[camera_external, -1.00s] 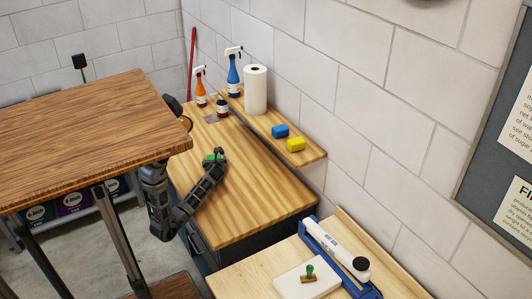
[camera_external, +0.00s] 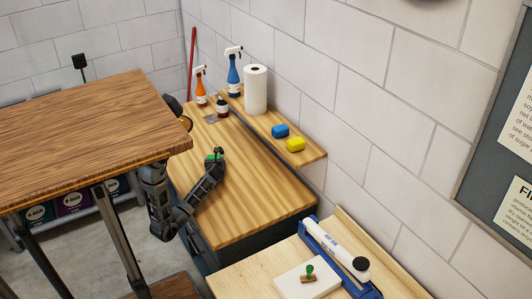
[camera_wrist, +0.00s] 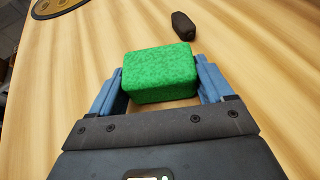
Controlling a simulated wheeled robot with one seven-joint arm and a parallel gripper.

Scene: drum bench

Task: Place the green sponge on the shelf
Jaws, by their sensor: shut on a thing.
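The green sponge (camera_wrist: 160,75) is between the two blue fingers of my gripper (camera_wrist: 160,88) in the wrist view, and the fingers are shut on its sides. In the external view my gripper (camera_external: 214,156) is over the wooden bench, and only a little of the green sponge (camera_external: 219,152) shows past it. I cannot tell whether the sponge touches the bench top. The shelf (camera_external: 262,121) is a raised wooden ledge along the wall at the back right of the bench.
The shelf holds a blue spray bottle (camera_external: 233,75), a paper roll (camera_external: 256,90), a blue sponge (camera_external: 280,131) and a yellow sponge (camera_external: 295,145). An orange spray bottle (camera_external: 201,90) and a dark bottle (camera_external: 222,105) stand on the bench (camera_external: 255,190). A dark object (camera_wrist: 183,25) lies beyond the sponge.

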